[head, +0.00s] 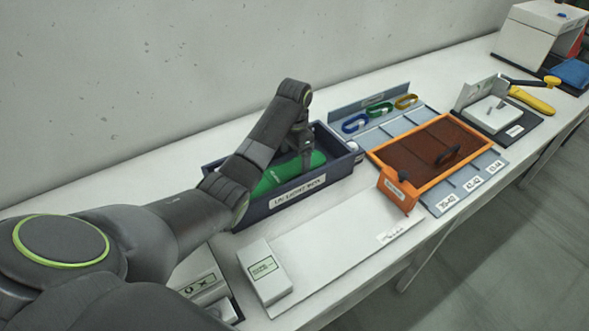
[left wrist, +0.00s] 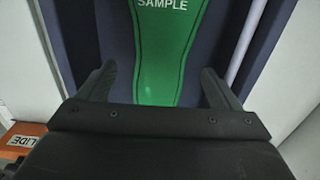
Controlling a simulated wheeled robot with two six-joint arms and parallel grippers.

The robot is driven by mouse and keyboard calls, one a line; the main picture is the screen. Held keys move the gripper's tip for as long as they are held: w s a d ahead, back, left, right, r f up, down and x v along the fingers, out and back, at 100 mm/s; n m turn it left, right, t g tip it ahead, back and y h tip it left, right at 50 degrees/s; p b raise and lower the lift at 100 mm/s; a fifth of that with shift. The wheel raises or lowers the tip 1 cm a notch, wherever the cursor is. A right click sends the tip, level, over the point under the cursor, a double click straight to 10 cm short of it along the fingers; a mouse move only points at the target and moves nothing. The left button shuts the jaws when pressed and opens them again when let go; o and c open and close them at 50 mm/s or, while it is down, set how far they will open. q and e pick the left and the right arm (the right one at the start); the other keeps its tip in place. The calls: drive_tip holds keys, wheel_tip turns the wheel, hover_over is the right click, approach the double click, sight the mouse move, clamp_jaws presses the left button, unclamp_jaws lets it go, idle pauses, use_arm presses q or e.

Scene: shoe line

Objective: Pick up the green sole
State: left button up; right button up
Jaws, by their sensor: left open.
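The green sole (head: 290,171) lies inside the dark blue UV light box (head: 297,196). In the left wrist view the sole (left wrist: 166,60) bears the word "SAMPLE" and runs up between my fingers. My left gripper (head: 305,160) reaches down into the box over the sole. Its jaws (left wrist: 160,85) are open, one finger on each side of the sole, and I cannot tell whether they touch it. My arm hides part of the sole and box in the head view. My right gripper is not in view.
An orange-framed tray (head: 425,150) stands right of the box, on a grey sorting board (head: 480,172) with blue, green and yellow loops behind. A grey wall rises behind the table.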

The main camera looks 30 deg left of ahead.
sight(294, 167)
use_arm(q)
drive_tip(key=shift+f, duration=1.6)
drive_tip(key=shift+c, duration=0.3)
drive_tip(key=c, duration=0.9)
drive_tip(key=shift+c, duration=1.3)
drive_tip(key=shift+w+r, duration=0.1)
drive_tip(key=shift+r, duration=0.05)
